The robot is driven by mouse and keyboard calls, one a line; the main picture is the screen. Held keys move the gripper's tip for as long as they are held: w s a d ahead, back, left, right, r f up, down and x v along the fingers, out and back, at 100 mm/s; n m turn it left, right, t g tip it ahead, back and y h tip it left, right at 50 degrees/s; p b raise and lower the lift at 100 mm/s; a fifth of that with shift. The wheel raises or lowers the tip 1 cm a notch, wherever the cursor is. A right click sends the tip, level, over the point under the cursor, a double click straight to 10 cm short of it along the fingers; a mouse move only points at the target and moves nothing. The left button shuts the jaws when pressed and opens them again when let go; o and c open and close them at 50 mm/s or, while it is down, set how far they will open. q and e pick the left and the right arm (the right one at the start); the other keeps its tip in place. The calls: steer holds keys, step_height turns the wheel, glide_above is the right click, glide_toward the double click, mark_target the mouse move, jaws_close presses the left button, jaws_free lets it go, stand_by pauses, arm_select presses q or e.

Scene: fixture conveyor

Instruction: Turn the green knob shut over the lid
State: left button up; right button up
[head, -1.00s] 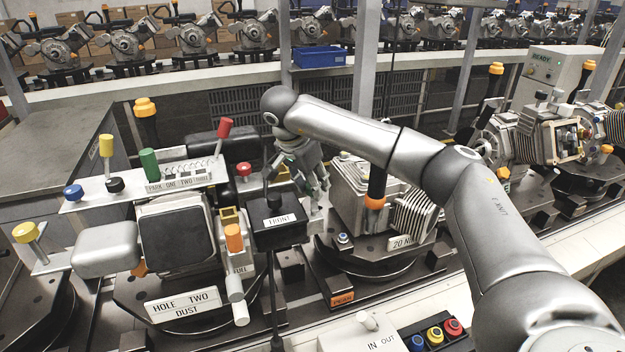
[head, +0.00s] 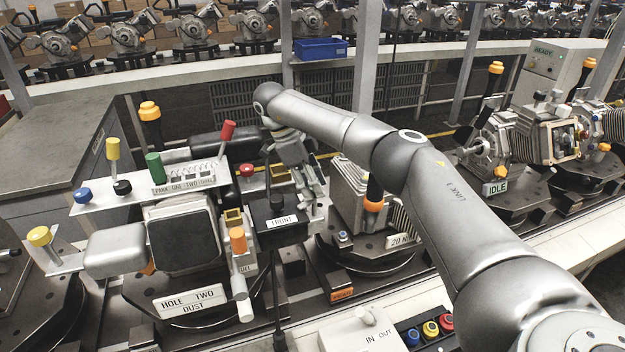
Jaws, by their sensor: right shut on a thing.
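The green knob (head: 155,167) is an upright cylinder on a white plate, beside a slotted rail labelled PARK, ONE, TWO. Below it is a dark square panel in a pale rim (head: 181,238), which may be the lid; the knob stands above its upper left corner. My right gripper (head: 313,192) is well to the right of the green knob, behind and beside the black box labelled FRONT (head: 280,223). Its fingers point down and are shut on a small part there, mostly hidden by the fingers and the box. My left gripper is out of view.
A red-capped lever (head: 227,131), a red button (head: 246,170), an orange knob (head: 238,239) and a yellow knob (head: 40,236) crowd the fixture. A finned housing (head: 348,193) stands just right of my gripper. A button panel (head: 431,329) is in front.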

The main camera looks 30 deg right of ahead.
steer(key=shift+w+r+m+g+y+p, duration=0.1)
steer(key=shift+m+g+y+p, duration=0.15)
steer(key=shift+m, duration=0.75)
steer(key=shift+w+m+g+y+p, duration=0.15)
steer(key=shift+m+y, duration=0.2)
steer(key=shift+m, duration=0.65)
steer(key=shift+s+d, duration=0.1)
steer(key=o, duration=1)
step_height(320, 180, up, 10)
